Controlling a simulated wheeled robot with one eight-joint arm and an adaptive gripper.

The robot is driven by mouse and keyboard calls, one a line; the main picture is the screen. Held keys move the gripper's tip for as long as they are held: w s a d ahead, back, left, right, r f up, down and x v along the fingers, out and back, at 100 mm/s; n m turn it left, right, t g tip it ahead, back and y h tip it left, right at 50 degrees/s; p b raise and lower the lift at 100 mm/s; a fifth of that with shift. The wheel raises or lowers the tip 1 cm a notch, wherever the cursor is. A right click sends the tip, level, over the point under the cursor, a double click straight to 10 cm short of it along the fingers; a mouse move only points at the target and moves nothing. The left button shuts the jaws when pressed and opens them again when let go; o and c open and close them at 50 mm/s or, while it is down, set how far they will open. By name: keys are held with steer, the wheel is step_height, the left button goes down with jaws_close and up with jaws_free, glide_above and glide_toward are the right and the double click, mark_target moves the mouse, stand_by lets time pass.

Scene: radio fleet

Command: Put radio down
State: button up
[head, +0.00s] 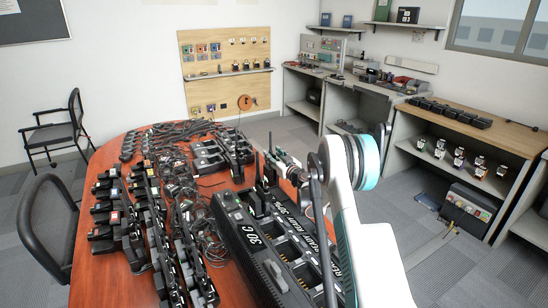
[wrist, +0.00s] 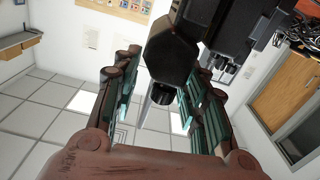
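My gripper (head: 289,169) is over the right side of the table, beside a black radio (head: 262,168) that stands upright with its antenna up. In the wrist view, my gripper (wrist: 164,85) has its two teal-padded fingers well apart. A black radio body (wrist: 170,48) shows between and beyond the fingertips, with a dark knob or antenna base facing into the gap. A gap shows between it and the left finger; contact on the right side is hidden. A long black multi-slot charger (head: 275,240) lies on the table below my arm.
The red-brown table (head: 135,285) is crowded with several black radios (head: 120,215), chargers and tangled cables (head: 205,230). A black chair (head: 45,225) is at the left. Shelves with radios (head: 460,155) stand at the right. Bare tabletop is scarce.

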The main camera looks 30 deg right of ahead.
steer(key=s+p, duration=0.3)
steer(key=s, duration=0.9)
steer(key=shift+d, duration=0.2)
